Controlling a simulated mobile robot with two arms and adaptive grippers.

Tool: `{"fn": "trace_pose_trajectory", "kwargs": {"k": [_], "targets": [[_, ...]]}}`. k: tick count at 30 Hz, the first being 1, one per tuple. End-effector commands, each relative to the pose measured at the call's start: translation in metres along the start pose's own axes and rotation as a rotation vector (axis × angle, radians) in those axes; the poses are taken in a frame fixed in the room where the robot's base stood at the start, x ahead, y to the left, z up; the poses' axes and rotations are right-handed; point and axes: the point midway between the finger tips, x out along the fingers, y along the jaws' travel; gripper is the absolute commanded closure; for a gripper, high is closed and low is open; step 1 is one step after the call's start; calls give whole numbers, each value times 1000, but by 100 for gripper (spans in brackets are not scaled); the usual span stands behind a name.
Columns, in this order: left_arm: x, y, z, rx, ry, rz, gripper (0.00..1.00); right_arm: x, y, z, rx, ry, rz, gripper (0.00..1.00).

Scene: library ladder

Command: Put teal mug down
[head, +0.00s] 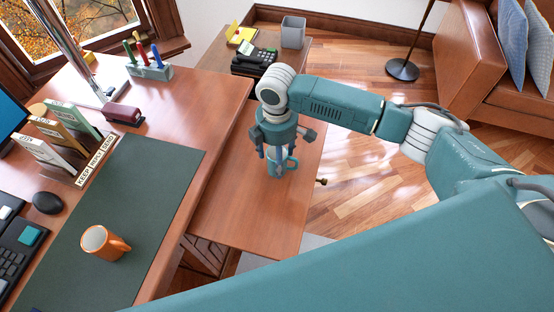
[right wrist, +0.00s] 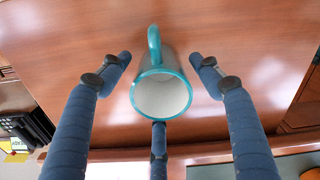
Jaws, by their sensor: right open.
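The teal mug (right wrist: 162,92) stands on the lower wooden desk surface (head: 233,212), its pale open mouth facing the right wrist camera. Its handle points toward the top of the right wrist view. In the head view the mug (head: 274,171) is partly hidden behind my fingers. My right gripper (right wrist: 160,72) is open, its blue fingers spread around the mug, with visible gaps at the left and right fingers. Whether the lower finger touches the rim I cannot tell. In the head view my right gripper (head: 276,160) is directly over the mug. My left gripper is out of view.
An orange mug (head: 103,243) stands on the dark green desk mat (head: 140,205) at left. A black phone (head: 254,61) and a grey bin-shaped cup (head: 293,32) stand at the far end of the lower surface. Bare wood lies in front of the teal mug.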

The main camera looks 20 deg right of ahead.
Motion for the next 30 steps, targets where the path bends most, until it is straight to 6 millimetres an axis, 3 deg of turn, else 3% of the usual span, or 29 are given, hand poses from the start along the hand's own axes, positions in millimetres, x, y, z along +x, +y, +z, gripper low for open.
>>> {"fn": "trace_pose_trajectory", "kwargs": {"k": [6, 13, 19, 30], "targets": [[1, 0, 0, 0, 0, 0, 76, -49, 1, 0, -1, 2, 5, 36], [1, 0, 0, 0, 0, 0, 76, -89, 1, 0, -1, 1, 2, 36], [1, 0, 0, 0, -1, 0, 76, -101, 0, 0, 0, 0, 0, 36], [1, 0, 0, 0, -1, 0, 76, -102, 0, 0, -1, 0, 0, 36]]}}
